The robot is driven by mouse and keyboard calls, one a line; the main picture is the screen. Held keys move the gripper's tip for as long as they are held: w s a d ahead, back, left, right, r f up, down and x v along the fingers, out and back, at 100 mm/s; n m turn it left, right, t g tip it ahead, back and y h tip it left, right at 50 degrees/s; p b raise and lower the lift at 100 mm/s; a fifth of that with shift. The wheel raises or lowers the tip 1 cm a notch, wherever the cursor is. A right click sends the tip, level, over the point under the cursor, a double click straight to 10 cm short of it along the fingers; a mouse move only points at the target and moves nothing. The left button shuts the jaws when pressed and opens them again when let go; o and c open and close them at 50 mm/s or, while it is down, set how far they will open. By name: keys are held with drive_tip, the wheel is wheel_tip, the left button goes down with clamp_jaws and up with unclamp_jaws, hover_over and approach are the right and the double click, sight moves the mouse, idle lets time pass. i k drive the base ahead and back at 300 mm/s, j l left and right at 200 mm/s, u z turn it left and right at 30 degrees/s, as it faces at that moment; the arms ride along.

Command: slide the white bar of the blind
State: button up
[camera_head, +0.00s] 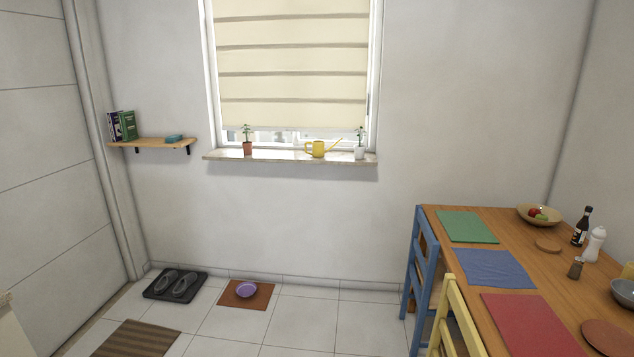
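A cream roman blind (290,70) with several horizontal folds hangs in the window on the far wall. It covers most of the pane and ends a little above the sill. A pale, whitish strip (290,129) runs along its lower edge; at this size I cannot tell the bar's exact shape. A narrow gap of clear window shows under it. My gripper is not in view.
The window sill (220,155) holds two potted plants and a yellow watering can (318,149). A wooden table (500,262) with blue and yellow chairs stands at right. A small wall shelf (150,143) is at left. The tiled floor before the window is mostly clear.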

sight(273, 114)
drive_tip(key=i+j+u, duration=0.1)
drive_tip(key=i, duration=0.75)
drive_tip(key=i+j+u, duration=0.1)
drive_tip(key=i, duration=0.75)
drive_tip(key=j, duration=0.1)
